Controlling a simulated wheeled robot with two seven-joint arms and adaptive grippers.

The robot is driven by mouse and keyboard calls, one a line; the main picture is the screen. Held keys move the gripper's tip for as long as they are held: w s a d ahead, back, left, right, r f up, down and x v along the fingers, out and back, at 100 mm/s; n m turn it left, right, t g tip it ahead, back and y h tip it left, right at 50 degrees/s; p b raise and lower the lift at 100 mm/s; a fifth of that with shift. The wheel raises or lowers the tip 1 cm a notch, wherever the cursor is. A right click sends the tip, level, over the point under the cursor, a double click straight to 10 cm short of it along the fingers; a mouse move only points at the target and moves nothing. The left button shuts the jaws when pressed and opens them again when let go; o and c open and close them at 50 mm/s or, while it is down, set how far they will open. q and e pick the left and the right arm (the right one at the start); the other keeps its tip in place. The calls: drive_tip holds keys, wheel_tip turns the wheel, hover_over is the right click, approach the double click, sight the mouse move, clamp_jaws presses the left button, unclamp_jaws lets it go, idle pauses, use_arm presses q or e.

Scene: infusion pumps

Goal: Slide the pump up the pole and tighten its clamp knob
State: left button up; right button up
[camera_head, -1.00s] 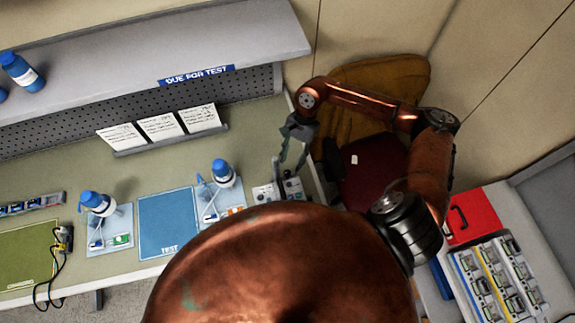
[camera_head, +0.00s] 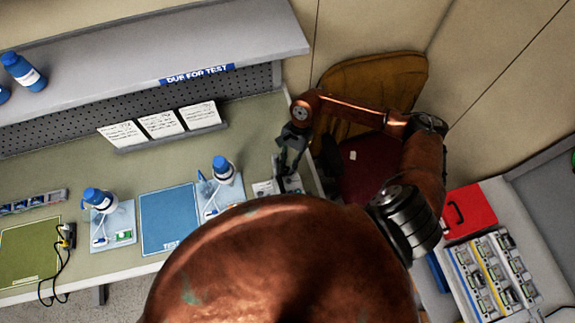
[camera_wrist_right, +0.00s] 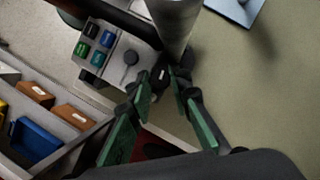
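A metallic pole-like cylinder (camera_wrist_right: 172,22) stands at the top of the right wrist view. In the head view the right gripper (camera_head: 287,160) points down over the bench's right end, by small grey boxes (camera_head: 289,184). My left gripper is not in view.
A shelf (camera_head: 150,50) overhangs the back. Compartments with boxes (camera_wrist_right: 38,140) show lower left in the wrist view.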

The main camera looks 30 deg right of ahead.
clamp_jaws()
drive_tip(key=shift+f+m+b, duration=0.15)
drive_tip(key=shift+m+b, duration=0.25)
drive_tip(key=shift+b, duration=0.15)
drive_tip(key=shift+d+f+m+t+b, duration=0.1)
drive_tip(key=shift+m+t+b, duration=0.4)
drive_tip(key=shift+m+b, duration=0.55)
drive_tip(key=m+t+b, duration=0.1)
drive_tip(key=m+b, duration=0.2)
drive_tip(key=shift+s, duration=0.15)
drive_tip(key=shift+s+m+t+b, duration=0.1)
drive_tip(key=shift+m+t+b, duration=0.75)
drive_tip(key=shift+m, duration=0.7)
drive_tip(key=shift+r, duration=0.2)
